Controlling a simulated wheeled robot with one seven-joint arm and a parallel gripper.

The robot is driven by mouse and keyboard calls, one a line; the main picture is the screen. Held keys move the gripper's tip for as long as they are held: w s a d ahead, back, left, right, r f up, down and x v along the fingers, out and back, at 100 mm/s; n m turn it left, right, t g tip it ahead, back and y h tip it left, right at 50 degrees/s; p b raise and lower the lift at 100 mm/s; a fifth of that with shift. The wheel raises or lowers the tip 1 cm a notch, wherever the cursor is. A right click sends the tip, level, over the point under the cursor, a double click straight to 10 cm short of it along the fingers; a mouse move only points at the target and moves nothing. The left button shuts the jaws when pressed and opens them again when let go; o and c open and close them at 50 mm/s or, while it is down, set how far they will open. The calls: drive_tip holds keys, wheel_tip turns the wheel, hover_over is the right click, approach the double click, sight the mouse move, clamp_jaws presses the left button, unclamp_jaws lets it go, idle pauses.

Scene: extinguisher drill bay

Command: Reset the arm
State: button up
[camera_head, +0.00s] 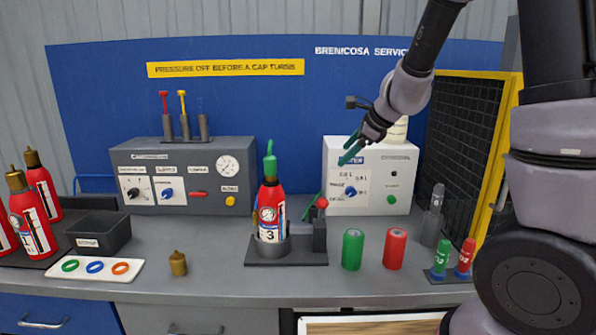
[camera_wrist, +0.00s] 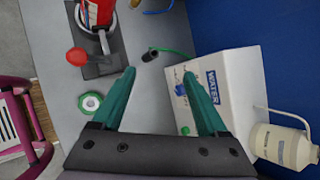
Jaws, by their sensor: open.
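My gripper (camera_head: 346,150) hangs in the air in front of the white WATER box (camera_head: 398,170), its green fingers apart with nothing between them. In the wrist view my gripper (camera_wrist: 159,73) is above the grey bench, and the WATER box (camera_wrist: 232,90) lies to the right of its fingers. A red extinguisher (camera_head: 270,210) labelled 3 stands upright in a grey holder (camera_head: 285,255) at mid-bench, with a green piece on top. A red-knobbed clamp post (camera_head: 320,225) stands at its right. In the wrist view the extinguisher (camera_wrist: 97,12) is partly cut off.
Green (camera_head: 352,250) and red (camera_head: 395,248) cylinders stand at the bench front. A grey gauge panel (camera_head: 185,175) is at the back left. Several red extinguishers, a black bin (camera_head: 98,232) and a ring tray (camera_head: 95,270) are at left. A black mesh screen (camera_head: 460,130) is at right.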

drive_tip(key=s+d+r+n+h, duration=0.1)
drive_tip(key=s+d+r+n, duration=0.2)
drive_tip(key=s+r+n, duration=0.2)
drive_tip(key=s+d+r+n+h, duration=0.1)
drive_tip(key=s+d+r+n, duration=0.3)
drive_tip(key=s, duration=0.7)
drive_tip(key=s+d+r+n+h, duration=0.1)
drive_tip(key=s+d+r+n, duration=0.3)
drive_tip(key=s+n, duration=0.3)
drive_tip(key=shift+s+r+t, duration=0.3)
drive_tip(key=shift+s+r, duration=0.2)
drive_tip(key=shift+r, duration=0.3)
